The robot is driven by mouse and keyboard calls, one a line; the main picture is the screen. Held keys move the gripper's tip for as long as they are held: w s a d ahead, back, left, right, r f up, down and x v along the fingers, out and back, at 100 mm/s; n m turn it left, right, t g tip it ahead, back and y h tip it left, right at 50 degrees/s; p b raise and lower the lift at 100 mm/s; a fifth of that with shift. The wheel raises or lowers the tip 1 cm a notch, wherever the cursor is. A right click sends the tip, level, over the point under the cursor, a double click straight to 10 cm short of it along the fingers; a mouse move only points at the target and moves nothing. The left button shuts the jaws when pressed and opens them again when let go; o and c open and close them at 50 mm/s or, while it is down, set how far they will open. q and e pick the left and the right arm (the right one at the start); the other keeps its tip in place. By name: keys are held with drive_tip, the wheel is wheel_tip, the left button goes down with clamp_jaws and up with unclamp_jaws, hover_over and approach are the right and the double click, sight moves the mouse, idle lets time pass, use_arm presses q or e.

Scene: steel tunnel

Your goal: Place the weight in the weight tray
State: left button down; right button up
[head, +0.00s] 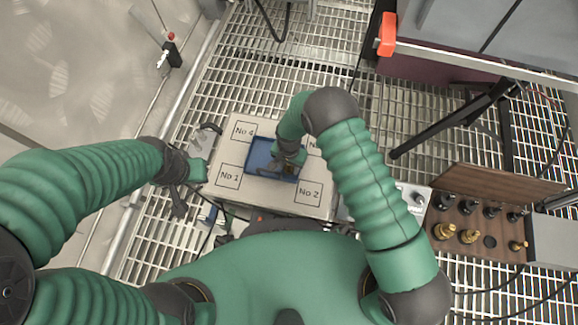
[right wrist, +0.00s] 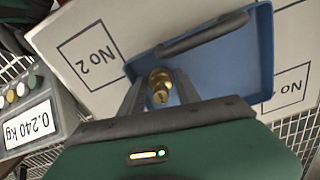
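A brass weight (right wrist: 160,84) shows between the fingers of my right gripper (right wrist: 160,88) in the right wrist view. The fingers close in on both sides of it and appear shut on it. In the head view my right gripper (head: 288,168) is over the blue weight tray (head: 258,151), and its hand hides much of the tray. The tray's blue floor also shows in the right wrist view (right wrist: 232,65). Whether the weight touches the tray floor cannot be told. My left gripper (head: 197,168) is beside the platform's left edge, with its dark fingers spread apart and nothing visible between them.
The tray is on a pale platform (head: 238,204) with squares marked No 1, No 2 and No 4. A display reads 0.240 kg (right wrist: 30,124). A wooden weight box (head: 490,242) with brass and dark weights stands at the right. Metal grating surrounds the platform.

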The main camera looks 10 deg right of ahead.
wheel_tip(320, 180, up, 12)
drive_tip(key=p, duration=0.5)
drive_tip(key=shift+f+p, duration=0.25)
drive_tip(key=shift+p, duration=0.15)
drive_tip(key=s+d+r+n+t, duration=0.1)
drive_tip(key=s+d+r+n, duration=0.1)
drive_tip(key=d+r, duration=0.45)
drive_tip(key=s+d+r+n, duration=0.1)
drive_tip(key=d+r, duration=0.2)
drive_tip(key=r, duration=0.7)
drive_tip(key=s+d+r+n+t, duration=0.1)
drive_tip(key=s+d+r, duration=0.4)
drive_tip(key=s, duration=0.5)
drive_tip(key=shift+s+d+r+n+t, duration=0.3)
drive_tip(key=shift+d+r+n, duration=0.1)
drive_tip(key=shift+r+n, duration=0.55)
